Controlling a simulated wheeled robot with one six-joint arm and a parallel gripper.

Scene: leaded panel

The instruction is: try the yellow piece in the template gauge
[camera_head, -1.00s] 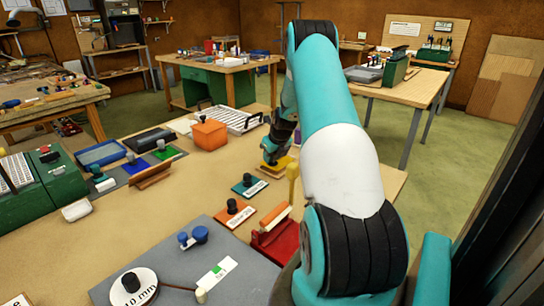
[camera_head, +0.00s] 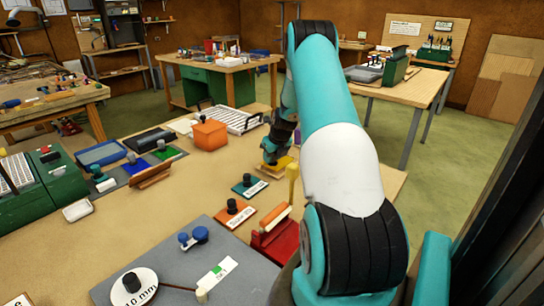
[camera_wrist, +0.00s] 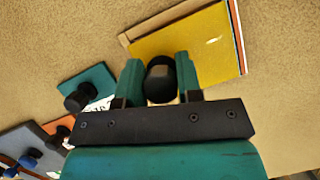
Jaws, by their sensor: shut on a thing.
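The yellow piece (camera_wrist: 198,38) is a flat plate with a black knob (camera_wrist: 160,82). My gripper (camera_wrist: 160,88) is shut on that knob, one finger on each side. In the head view my gripper (camera_head: 277,152) is at the far part of the bench, and the yellow piece (camera_head: 284,162) shows only in part under it. Wood-coloured, orange and white edges show along the yellow piece's sides, close beneath it; I cannot tell whether it touches them. I cannot tell for sure which thing is the template gauge.
A teal piece (camera_head: 249,187) and an orange piece (camera_head: 232,213), both with black knobs, lie nearer me. A red stand (camera_head: 276,240) is by my arm. An orange box (camera_head: 209,135) stands left of the gripper. Bare bench lies between the orange box and the teal piece.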

